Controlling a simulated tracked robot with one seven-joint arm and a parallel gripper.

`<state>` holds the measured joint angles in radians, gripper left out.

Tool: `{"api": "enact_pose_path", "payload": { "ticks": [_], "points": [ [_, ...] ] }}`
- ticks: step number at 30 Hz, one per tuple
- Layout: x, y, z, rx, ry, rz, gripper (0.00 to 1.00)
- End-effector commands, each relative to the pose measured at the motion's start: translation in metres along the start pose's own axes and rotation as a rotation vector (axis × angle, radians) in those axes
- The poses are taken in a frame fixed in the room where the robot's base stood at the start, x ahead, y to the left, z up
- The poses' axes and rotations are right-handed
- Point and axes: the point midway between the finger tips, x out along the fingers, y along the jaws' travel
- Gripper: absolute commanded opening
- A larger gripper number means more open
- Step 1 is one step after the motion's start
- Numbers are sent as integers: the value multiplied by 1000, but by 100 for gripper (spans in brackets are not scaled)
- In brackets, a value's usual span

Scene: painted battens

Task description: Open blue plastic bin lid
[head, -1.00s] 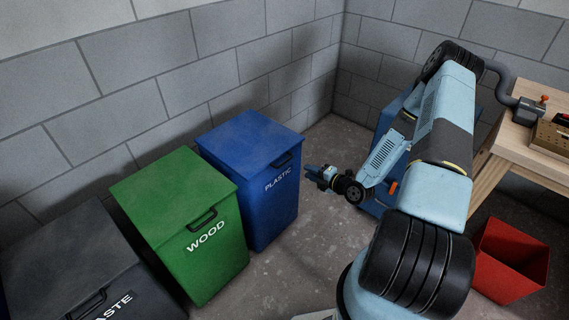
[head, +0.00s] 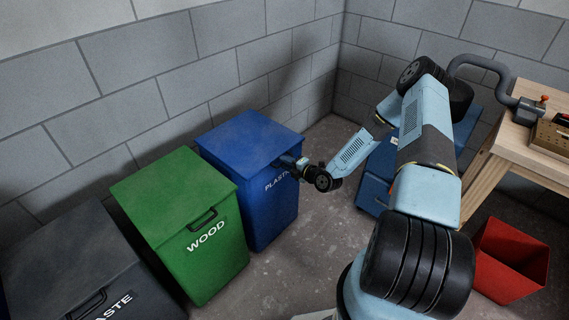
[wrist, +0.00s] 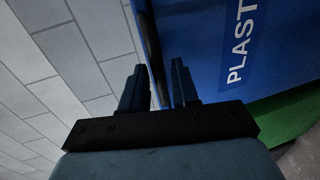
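The blue plastic bin (head: 262,205) stands at the back, with a white PLASTIC label on its front. Its blue lid (head: 245,138) lies flat and closed. My gripper (head: 285,160) is at the lid's front edge, above the label, and covers the handle there and part of the label. In the wrist view my gripper (wrist: 158,68) has its two fingers apart, on either side of a dark strip along the lid's edge. The blue front (wrist: 205,50) with its label fills the right of that view. Whether the fingers touch the handle cannot be told.
A green WOOD bin (head: 205,255) stands just left of the blue one, and a dark grey bin (head: 70,250) further left. A block wall (head: 180,70) is close behind. A red open bin (head: 508,262) and wooden workbench (head: 520,150) are at right. Some floor is free ahead.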

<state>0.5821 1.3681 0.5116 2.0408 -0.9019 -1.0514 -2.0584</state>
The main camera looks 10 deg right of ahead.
Motion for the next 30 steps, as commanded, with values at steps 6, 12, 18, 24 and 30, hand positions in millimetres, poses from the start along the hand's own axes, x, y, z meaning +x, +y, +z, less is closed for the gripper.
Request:
{"api": "enact_pose_path", "payload": {
  "ticks": [6,12,18,24,30],
  "points": [
    [12,0,0,1,-1,0,29],
    [13,0,0,1,-1,0,29],
    [13,0,0,1,0,0,18],
    [13,0,0,1,0,-1,0],
    [13,-1,0,1,0,-2,0]
  ]
}}
